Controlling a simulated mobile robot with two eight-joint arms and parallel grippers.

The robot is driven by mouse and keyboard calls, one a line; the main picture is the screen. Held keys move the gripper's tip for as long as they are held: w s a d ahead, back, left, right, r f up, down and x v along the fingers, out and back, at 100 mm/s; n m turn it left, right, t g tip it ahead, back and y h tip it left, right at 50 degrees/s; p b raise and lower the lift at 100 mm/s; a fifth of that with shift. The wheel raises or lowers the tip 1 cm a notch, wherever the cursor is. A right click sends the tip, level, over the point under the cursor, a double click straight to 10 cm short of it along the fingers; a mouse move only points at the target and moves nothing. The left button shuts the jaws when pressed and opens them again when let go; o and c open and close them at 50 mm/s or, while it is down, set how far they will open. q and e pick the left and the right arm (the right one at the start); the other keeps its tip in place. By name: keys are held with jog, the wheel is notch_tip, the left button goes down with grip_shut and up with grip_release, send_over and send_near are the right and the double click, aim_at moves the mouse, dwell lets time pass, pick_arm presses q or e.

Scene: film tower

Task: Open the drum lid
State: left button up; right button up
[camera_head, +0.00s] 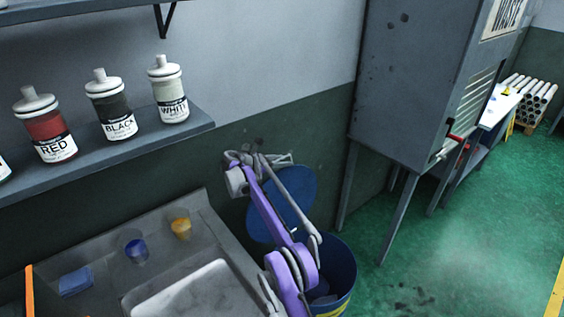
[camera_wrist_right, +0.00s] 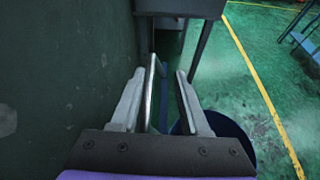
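The blue drum (camera_head: 342,262) stands on the floor right of the sink, with its mouth partly uncovered. Its round blue lid (camera_head: 297,190) is raised and steeply tilted at the drum's wall side, partly hidden by my purple right arm. My right gripper (camera_head: 277,160) is at the lid's upper edge. In the right wrist view the gripper (camera_wrist_right: 160,100) has its fingers apart, with a thin upright edge, seemingly the lid's (camera_wrist_right: 150,92), between them, nearer the left finger. The drum rim (camera_wrist_right: 237,132) shows below right. My left gripper is out of view.
A grey sink (camera_head: 190,292) with cups stands at the lower left. A shelf (camera_head: 110,150) holds red, black and white bottles. A grey cabinet on legs (camera_head: 405,85) stands behind the drum. Green floor (camera_head: 460,250) is free to the right.

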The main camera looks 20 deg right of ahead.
jog(key=v, duration=1)
jog(key=shift+a+b, duration=0.2)
jog(key=shift+b, duration=0.2)
jog(key=shift+s+r, duration=0.1)
jog(key=s+d+r+m+y, duration=0.25)
jog(key=s+m, duration=0.25)
jog(key=s, duration=0.5)
jog(key=s+d+r+m+y, duration=0.1)
jog(key=s+r+m+y, duration=0.35)
jog(key=s, duration=0.55)
jog(key=s+a+f+m+y, duration=0.1)
jog(key=s+f+m, duration=0.3)
jog(key=s, duration=0.5)
jog(key=s+a+f+m+t+y, duration=0.1)
jog(key=s+f+m, duration=0.3)
jog(key=s, duration=0.6)
jog(key=s+a+f+m+y, duration=0.3)
jog(key=s+f+m, duration=0.1)
jog(key=s, duration=0.6)
jog(key=shift+f+y, duration=0.15)
jog(key=shift+y, duration=0.15)
jog(key=shift+d, duration=0.1)
